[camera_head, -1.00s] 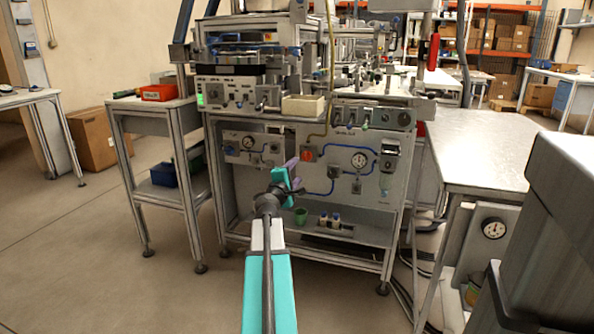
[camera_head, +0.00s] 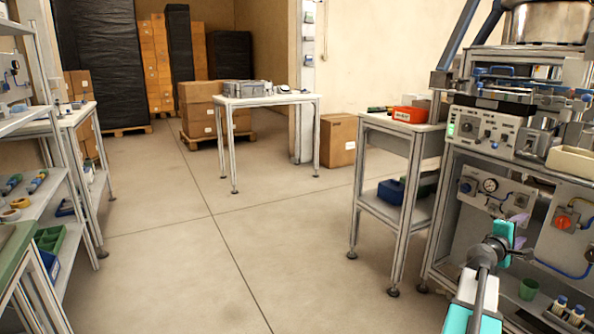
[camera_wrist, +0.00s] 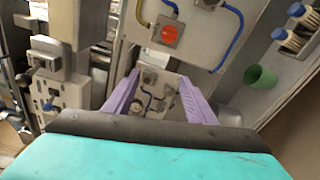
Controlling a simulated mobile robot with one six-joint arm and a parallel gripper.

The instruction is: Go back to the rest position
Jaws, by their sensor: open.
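My gripper (camera_head: 515,233) is at the lower right of the head view, in front of the lower panel of a grey machine (camera_head: 500,125). In the wrist view its two purple fingers (camera_wrist: 150,97) stand apart with nothing between them. Behind them are the machine's panel with a gauge and a red-orange knob (camera_wrist: 167,32). The teal arm link behind the gripper is mine. No tape reel is in the gripper.
A side table (camera_head: 398,145) with a red bin stands left of the machine. A shelf rack (camera_head: 70,175) with rolls and a green tray is at the far left. A table (camera_head: 265,99) and cartons stand at the back. The middle floor is clear.

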